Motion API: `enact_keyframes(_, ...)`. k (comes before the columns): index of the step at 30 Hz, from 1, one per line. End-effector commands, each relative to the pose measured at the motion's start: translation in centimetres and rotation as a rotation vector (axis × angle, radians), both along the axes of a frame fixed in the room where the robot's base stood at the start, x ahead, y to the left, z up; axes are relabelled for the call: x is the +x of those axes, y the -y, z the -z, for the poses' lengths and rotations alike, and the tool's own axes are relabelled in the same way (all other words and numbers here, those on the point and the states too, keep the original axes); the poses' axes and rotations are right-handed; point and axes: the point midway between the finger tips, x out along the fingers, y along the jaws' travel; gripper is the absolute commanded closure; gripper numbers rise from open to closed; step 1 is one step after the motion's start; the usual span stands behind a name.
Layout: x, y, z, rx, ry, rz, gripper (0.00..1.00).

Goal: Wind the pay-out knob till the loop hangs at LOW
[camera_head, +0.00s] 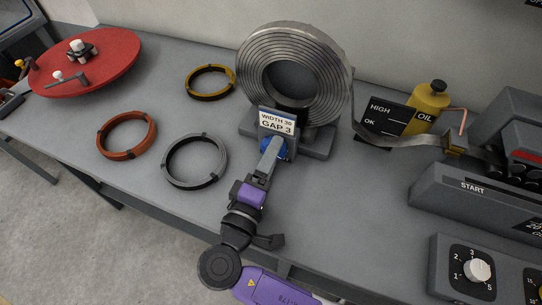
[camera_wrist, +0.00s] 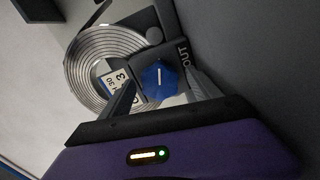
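The blue pay-out knob (camera_head: 281,150) is on the front of the coil stand, under a card reading WIDTH 30 GAP 3. In the wrist view the knob (camera_wrist: 158,79) shows a white pointer line and part of the word OUT beside it. My gripper (camera_head: 270,154) is at the knob; in the wrist view its fingers (camera_wrist: 160,88) are apart, one on either side of it. I cannot tell whether they touch it. The metal strip (camera_head: 400,141) sags from the coil (camera_head: 258,72) past a black gauge board (camera_head: 389,112). HIGH and OK show; LOW is not visible behind the strip.
The strip enters a brass guide (camera_head: 456,143) on a grey machine (camera_head: 475,190) marked START. A yellow oil can (camera_head: 429,102) stands behind it. Three loose wire rings, yellow (camera_head: 210,95), copper (camera_head: 127,154) and grey (camera_head: 195,183), lie left. A red turntable (camera_head: 105,62) is far left.

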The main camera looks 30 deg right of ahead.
Motion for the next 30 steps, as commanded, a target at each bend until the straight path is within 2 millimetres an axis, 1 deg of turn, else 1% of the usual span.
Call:
enact_keyframes(7, 0.0, 0.0, -0.1, 0.0, 0.001, 0.0, 0.28)
enact_keyframes(10, -0.2, -0.4, -0.1, 0.0, 0.002, -0.001, 0.28)
enact_keyframes(14, -1.2, -1.8, 0.0, 0.001, 0.002, -0.002, 0.28)
enact_keyframes(21, -3.4, -5.0, 0.0, 0.001, 0.003, -0.004, 0.28)
enact_keyframes(25, -4.2, -5.9, 0.0, 0.0, 0.001, -0.001, 0.28)
enact_keyframes(30, -4.6, -6.3, -0.1, 0.0, 0.001, 0.0, 0.28)
